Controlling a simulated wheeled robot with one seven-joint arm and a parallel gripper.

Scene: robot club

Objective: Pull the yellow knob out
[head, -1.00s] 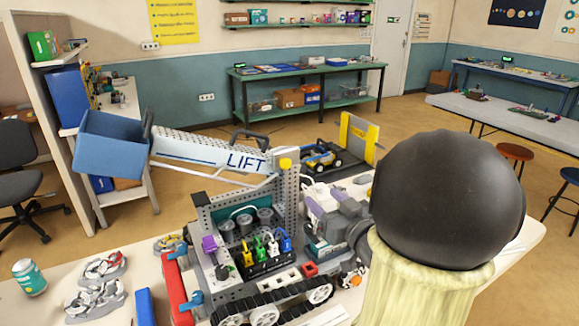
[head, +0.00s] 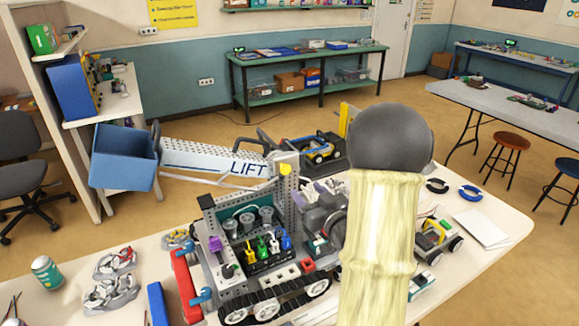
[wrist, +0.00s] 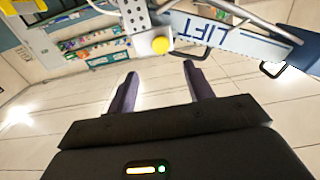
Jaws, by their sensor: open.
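The yellow knob (wrist: 161,45) sits at the end of a grey perforated upright, beside the white arm marked LIFT. In the head view it is the small yellow piece (head: 285,169) at the top of the upright. My gripper (wrist: 160,70) is open, with two dark purple fingers apart and nothing between them. In the wrist view the knob appears just beyond the fingertips, roughly centred between them. No contact shows. In the head view my gripper (head: 304,190) is to the right of the upright, partly hidden by my arm.
The tracked model robot (head: 255,270) carries several coloured levers (head: 265,246) below the knob. Its lift arm (head: 215,160) reaches left to a blue bucket (head: 124,157). A yellow-and-grey vehicle (head: 435,238) stands right of my arm. Loose parts and a can (head: 46,272) lie on the table's left.

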